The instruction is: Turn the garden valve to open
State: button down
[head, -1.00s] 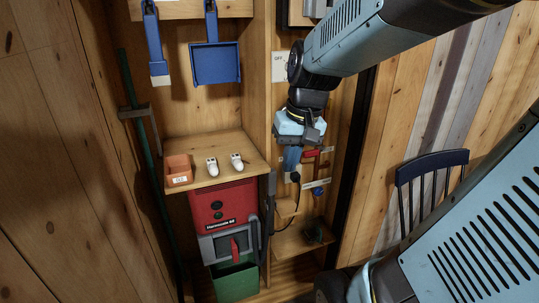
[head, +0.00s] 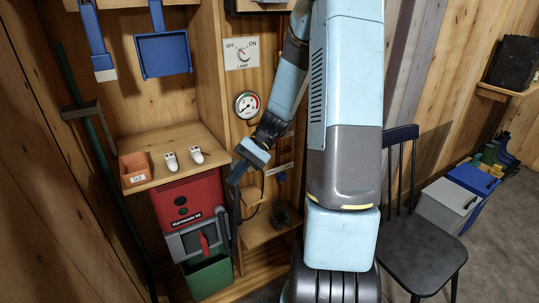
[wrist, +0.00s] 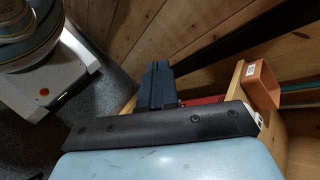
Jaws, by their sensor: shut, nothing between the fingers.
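My gripper (head: 236,174) is shut and empty in the head view. It points down and left, in front of the wooden panel beside the red machine. Its dark fingers also show in the wrist view (wrist: 157,84), closed together, with nothing held. I cannot make out the garden valve now. The spot on the panel where a red lever showed earlier is largely behind my arm. A pale label strip (head: 280,169) with a small blue part (head: 281,177) below it shows just right of the gripper.
A pressure gauge (head: 247,105) and a lamp switch (head: 242,53) are on the panel above. Left are a shelf with an orange box (head: 134,169) and two white items, the red machine (head: 188,197) and a green bin (head: 208,276). A dark chair (head: 420,255) stands right.

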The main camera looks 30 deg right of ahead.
jog(key=w+d+f+m+t+h, duration=0.55)
jog(key=d+f+m+t, duration=0.5)
jog(key=m+t, duration=0.45)
jog(key=w+d+f+m+t+h, duration=0.4)
jog(key=w+d+f+m+t, duration=0.2)
jog(key=d+f+m+t, duration=0.7)
jog(key=w+a+r+m+t, duration=0.1)
jog(key=w+r, duration=0.2)
jog(key=r, duration=0.4)
jog(key=w+r+m+t, duration=0.1)
jog(key=w+r, duration=0.3)
jog(key=r, duration=0.2)
jog(key=shift+a+r, duration=0.4)
jog(key=shift+h, duration=0.25)
